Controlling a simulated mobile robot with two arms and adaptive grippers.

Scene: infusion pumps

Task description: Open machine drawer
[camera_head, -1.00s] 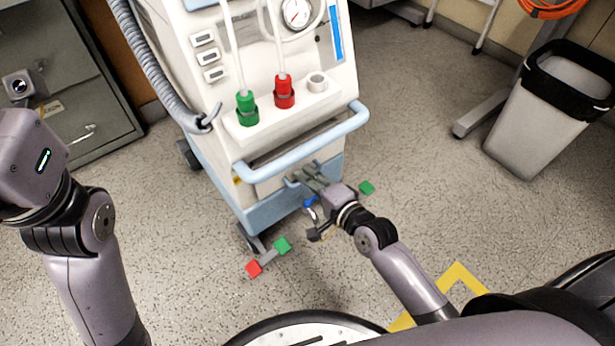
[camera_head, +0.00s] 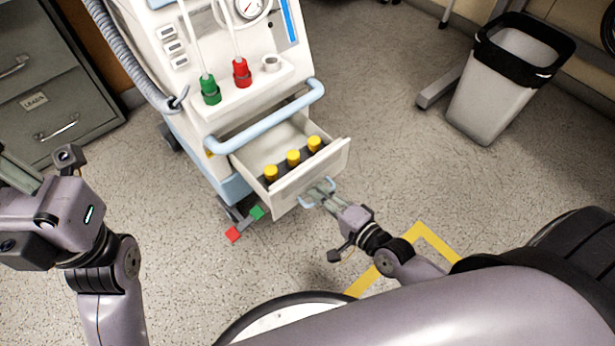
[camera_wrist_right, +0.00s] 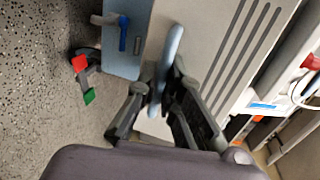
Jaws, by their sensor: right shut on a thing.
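The white machine (camera_head: 226,108) stands at the upper middle of the head view. Its drawer (camera_head: 315,172) is pulled out towards me, and several yellow-capped bottles (camera_head: 293,158) stand inside it. My right gripper (camera_head: 322,192) is at the drawer front, shut on the light-blue drawer handle (camera_head: 305,202). The handle (camera_wrist_right: 171,65) also shows between the fingers in the right wrist view. My left gripper (camera_head: 20,178) is at the left edge of the head view, away from the machine. Its fingertips are partly cut off, so its opening cannot be judged.
A light-blue push bar (camera_head: 265,120) crosses the machine above the drawer. A grey filing cabinet (camera_head: 50,90) stands at the left. A bin with a black liner (camera_head: 500,85) stands at the upper right. The floor right of the drawer is clear.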

